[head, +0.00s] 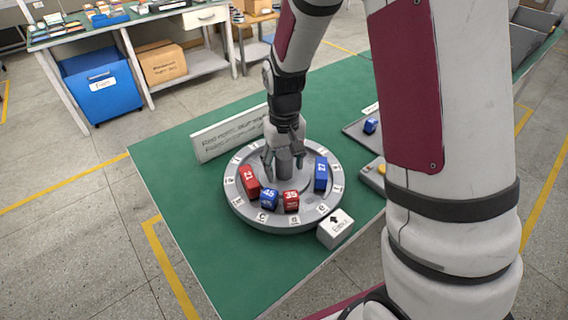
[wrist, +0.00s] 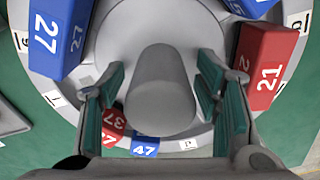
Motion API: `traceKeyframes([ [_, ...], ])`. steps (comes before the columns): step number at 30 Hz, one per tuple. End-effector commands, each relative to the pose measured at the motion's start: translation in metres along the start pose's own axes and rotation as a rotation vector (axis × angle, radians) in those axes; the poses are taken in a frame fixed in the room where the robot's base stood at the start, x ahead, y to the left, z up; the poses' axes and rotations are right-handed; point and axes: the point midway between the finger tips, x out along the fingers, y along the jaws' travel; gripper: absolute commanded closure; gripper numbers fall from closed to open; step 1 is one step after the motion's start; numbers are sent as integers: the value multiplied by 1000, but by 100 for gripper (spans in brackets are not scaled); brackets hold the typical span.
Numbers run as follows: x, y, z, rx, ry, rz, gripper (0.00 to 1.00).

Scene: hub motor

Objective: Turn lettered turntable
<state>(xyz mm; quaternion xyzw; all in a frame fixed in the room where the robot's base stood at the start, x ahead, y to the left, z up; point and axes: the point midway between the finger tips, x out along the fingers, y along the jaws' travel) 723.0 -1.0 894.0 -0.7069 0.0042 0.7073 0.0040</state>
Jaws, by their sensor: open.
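The round grey turntable (head: 279,225) lies on the green table, with small white letter labels around its rim. Red block 21 (head: 249,183), blue block 45 (head: 268,200), red block 35 (head: 291,201) and blue block 27 (head: 321,175) stand on it. In the wrist view, red block 37 (wrist: 113,122) and blue block 47 (wrist: 145,147) also show. My gripper (head: 283,167) points down over the centre, fingers open on either side of the grey central knob (wrist: 160,88). Whether the fingers touch the knob cannot be told.
A white block with a black arrow (head: 336,228) stands by the turntable's front right rim. A lettered sign (head: 230,134) stands behind it. A grey tray (head: 358,134) with a blue block (head: 370,126) lies to the right. The table's left side is clear.

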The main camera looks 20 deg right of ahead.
Motion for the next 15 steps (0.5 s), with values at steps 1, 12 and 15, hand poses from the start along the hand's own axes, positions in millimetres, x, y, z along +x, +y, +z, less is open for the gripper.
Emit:
traceKeyframes([
  [1, 0, 0, 0, 0, 0, 0, 42],
  [12, 0, 0, 0, 0, 1, 0, 94],
  [15, 0, 0, 0, 0, 1, 0, 100],
])
